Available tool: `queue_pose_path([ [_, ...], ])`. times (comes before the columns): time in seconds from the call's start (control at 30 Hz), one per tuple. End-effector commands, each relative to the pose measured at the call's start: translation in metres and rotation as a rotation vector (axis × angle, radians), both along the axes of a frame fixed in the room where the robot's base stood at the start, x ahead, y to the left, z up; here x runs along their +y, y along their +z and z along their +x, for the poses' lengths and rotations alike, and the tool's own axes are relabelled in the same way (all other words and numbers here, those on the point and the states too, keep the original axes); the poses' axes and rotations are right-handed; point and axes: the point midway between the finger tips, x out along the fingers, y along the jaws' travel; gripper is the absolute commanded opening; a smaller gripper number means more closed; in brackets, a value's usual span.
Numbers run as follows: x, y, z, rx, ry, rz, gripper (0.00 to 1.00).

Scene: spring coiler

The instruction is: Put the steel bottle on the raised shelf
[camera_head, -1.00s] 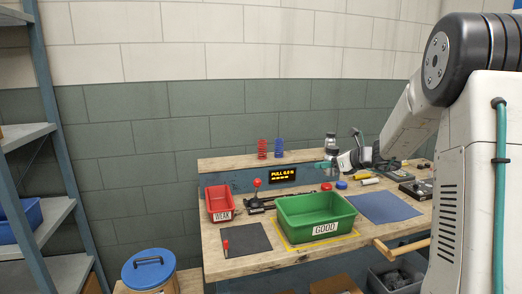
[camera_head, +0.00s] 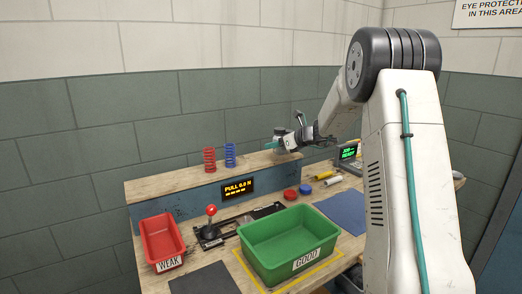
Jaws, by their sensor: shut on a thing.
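The raised shelf (camera_head: 175,182) is a wooden ledge along the back of the workbench. My gripper (camera_head: 280,143) is at the shelf's right end, its teal fingertips shut on the steel bottle (camera_head: 279,133). The bottle is small and grey, looks roughly upright, and is partly hidden by the fingers. It appears over or at the shelf top; I cannot tell whether its base touches the wood.
A red spring (camera_head: 210,160) and a blue spring (camera_head: 230,155) stand on the shelf left of my gripper. Below are a red WEAK bin (camera_head: 162,242), a green GOOD bin (camera_head: 285,238), a red-knobbed lever (camera_head: 211,211) and a blue mat (camera_head: 345,208).

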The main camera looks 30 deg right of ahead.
Motion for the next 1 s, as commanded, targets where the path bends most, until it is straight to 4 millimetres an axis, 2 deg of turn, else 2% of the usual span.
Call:
queue_pose_path([
  [0.03,-0.001,-0.002,0.015,0.000,0.002,0.000,0.14],
  [0.2,-0.007,-0.006,0.057,-0.001,0.001,0.000,0.14],
  [0.33,-0.011,-0.007,0.077,-0.001,-0.001,-0.002,0.14],
  [0.53,-0.014,-0.012,0.085,0.001,-0.005,0.001,0.14],
  [0.77,-0.014,-0.042,0.084,0.002,-0.004,0.001,0.14],
  [1.0,-0.014,-0.043,0.084,-0.001,-0.004,0.000,0.14],
])
